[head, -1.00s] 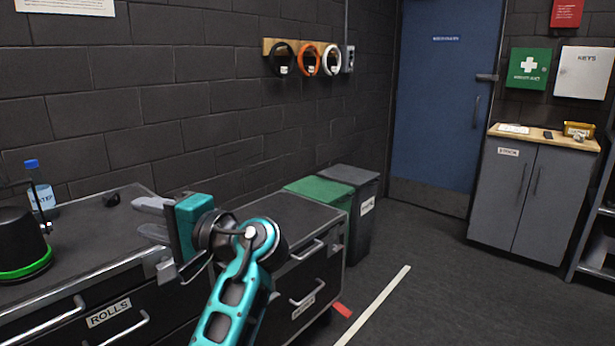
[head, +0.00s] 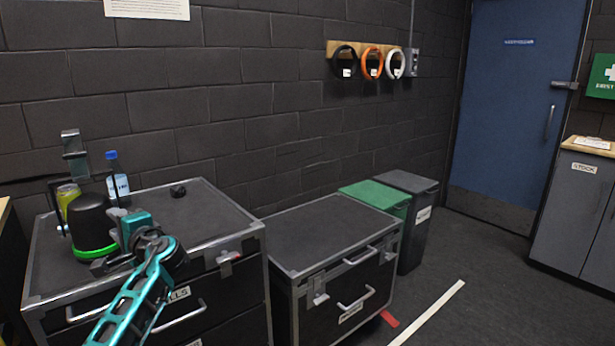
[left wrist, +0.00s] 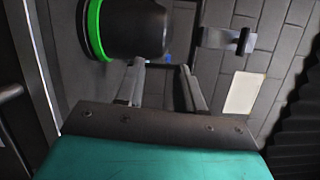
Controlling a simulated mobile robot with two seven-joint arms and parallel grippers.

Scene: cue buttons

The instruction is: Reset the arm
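A black domed button (head: 90,222) with a bright green ring at its base stands on the left black case (head: 225,205). My left gripper (head: 112,240) is beside the button, on its right in the head view. In the left wrist view the button (left wrist: 140,28) lies just beyond the fingers, at upper left. The two grey fingers (left wrist: 161,66) are spread apart with nothing between them. I cannot tell whether a finger touches the button. My right gripper is not in view.
Behind the button are a thin upright frame with a grey block (head: 75,152), a yellow-green container (head: 67,198) and a blue-capped bottle (head: 117,180). A small black object (head: 178,191) lies on the case. The lower case (head: 320,225) has a clear top.

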